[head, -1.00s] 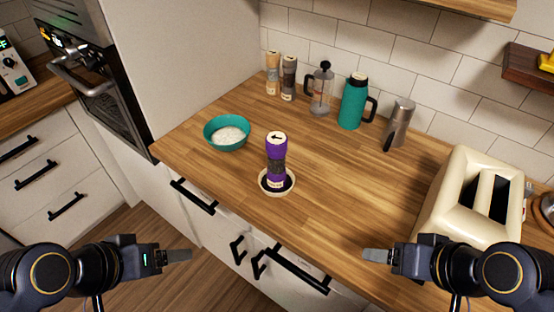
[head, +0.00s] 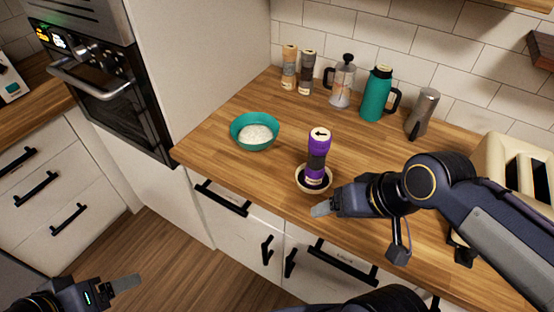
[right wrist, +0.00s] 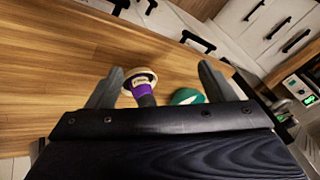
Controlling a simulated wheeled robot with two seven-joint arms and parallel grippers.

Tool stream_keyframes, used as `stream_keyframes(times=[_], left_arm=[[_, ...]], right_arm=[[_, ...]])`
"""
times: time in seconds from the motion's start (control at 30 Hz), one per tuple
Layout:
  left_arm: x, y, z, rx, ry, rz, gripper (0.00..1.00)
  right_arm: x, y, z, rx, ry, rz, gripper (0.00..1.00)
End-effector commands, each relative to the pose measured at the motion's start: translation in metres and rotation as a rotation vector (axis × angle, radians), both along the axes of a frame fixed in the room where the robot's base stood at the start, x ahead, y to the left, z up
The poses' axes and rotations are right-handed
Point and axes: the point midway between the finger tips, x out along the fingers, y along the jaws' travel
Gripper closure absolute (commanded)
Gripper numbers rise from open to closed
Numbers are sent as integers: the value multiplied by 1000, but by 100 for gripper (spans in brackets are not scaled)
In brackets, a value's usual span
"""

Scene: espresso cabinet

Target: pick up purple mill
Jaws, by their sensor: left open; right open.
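The purple mill (head: 318,151) has a dark middle band and a white cap with a black arrow. It stands upright in a small cream dish (head: 300,181) near the counter's front edge. My right gripper (head: 322,209) is just in front of the dish, apart from the mill. In the right wrist view the mill (right wrist: 140,91) shows between the open fingers of my right gripper (right wrist: 160,80), beyond them, its lower part hidden by the gripper body. My left gripper (head: 125,283) is open and empty, low at the left over the floor.
A teal bowl (head: 240,139) of white contents stands left of the mill. At the back are two more mills (head: 298,70), a French press (head: 343,82), a teal flask (head: 377,95) and a steel pot (head: 422,112). A cream toaster (head: 490,160) stands right, partly behind my arm.

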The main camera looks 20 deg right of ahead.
Motion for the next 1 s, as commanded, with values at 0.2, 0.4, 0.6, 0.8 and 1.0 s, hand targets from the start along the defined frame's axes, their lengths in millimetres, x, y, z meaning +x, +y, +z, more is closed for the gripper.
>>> stream_keyframes(times=[0.2, 0.4, 0.6, 0.8, 1.0], left_arm=[[0, 0, -5, 0, 0, 0, 24], [0, 0, -11, 0, 0, 0, 24], [0, 0, -17, 0, 0, 0, 24], [0, 0, -23, 0, 0, 0, 24], [0, 0, -22, 0, 0, 0, 24]], right_arm=[[26, -12, 6, -42, 67, -58, 24], [62, -25, 12, -107, 123, -148, 24], [113, -33, 19, -209, 156, -280, 24], [167, -33, 28, -315, 134, -437, 24], [180, -35, 24, -340, 122, -483, 24]])
